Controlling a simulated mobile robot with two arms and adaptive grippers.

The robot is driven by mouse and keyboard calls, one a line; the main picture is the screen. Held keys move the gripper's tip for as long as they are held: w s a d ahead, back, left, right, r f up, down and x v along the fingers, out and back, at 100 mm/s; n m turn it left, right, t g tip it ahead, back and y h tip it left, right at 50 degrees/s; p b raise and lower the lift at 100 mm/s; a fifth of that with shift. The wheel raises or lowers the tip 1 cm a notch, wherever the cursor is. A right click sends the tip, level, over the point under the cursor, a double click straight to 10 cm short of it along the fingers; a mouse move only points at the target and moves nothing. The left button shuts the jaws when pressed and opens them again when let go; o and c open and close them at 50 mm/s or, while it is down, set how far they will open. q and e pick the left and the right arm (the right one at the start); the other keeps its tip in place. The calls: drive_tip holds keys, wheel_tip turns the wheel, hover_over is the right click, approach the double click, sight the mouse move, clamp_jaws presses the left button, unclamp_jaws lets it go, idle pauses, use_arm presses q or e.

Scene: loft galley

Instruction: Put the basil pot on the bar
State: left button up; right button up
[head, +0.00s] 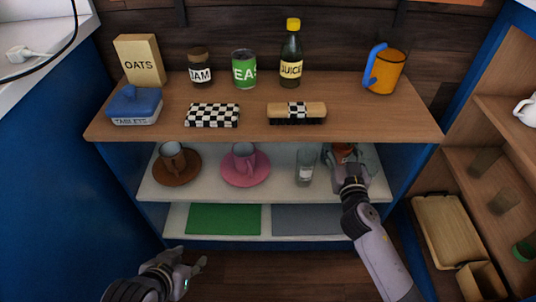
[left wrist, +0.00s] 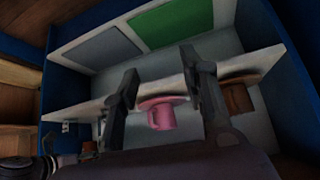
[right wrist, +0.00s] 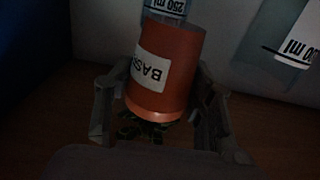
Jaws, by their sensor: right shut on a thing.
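The basil pot (right wrist: 168,65) is terracotta orange with a white label, shown upside down in the right wrist view. My right gripper (right wrist: 160,105) is shut on it, one finger on each side. In the head view the pot (head: 343,150) shows only as a small orange patch beyond my right gripper (head: 350,172), at the right of the middle white shelf, under the wooden top (head: 240,128). I cannot tell whether it touches the shelf. My left gripper (head: 190,265) is open and empty, low in front of the unit; its spread fingers (left wrist: 160,75) show in the left wrist view.
A measuring glass (head: 305,168) stands left of the pot, then a pink cup (head: 244,157) and a brown cup (head: 172,157) on saucers.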

sight(341, 162)
drive_tip(key=shift+w, duration=0.3)
drive_tip(key=shift+s, duration=0.15)
wheel_tip(341, 162, down, 3)
drive_tip(key=shift+f+b, duration=0.1)
drive_tip(key=shift+b, duration=0.95)
use_arm(q)
drive_tip(key=w+d+r+t+h+b, duration=0.2)
drive_tip(key=w+d+r+t+h, duration=0.15)
drive_tip(key=w+r+t, duration=0.8)
use_arm(e)
wheel_tip(341, 162, down, 3)
drive_tip(key=shift+r, duration=0.15)
wheel_tip(341, 162, down, 4)
drive_tip(key=shift+r+b, duration=0.2)
drive_tip(key=shift+b, duration=0.75)
use_arm(q)
drive_tip(key=s+d+r+t+h, duration=0.1)
drive_tip(key=s+r+t, duration=0.3)
drive_tip(key=r, duration=0.8)
drive_tip(key=shift+d+m, duration=0.4)
drive_tip(key=shift+t+h, duration=0.25)
drive_tip(key=shift+h, duration=0.1)
use_arm(e)
drive_tip(key=shift+f, duration=0.1)
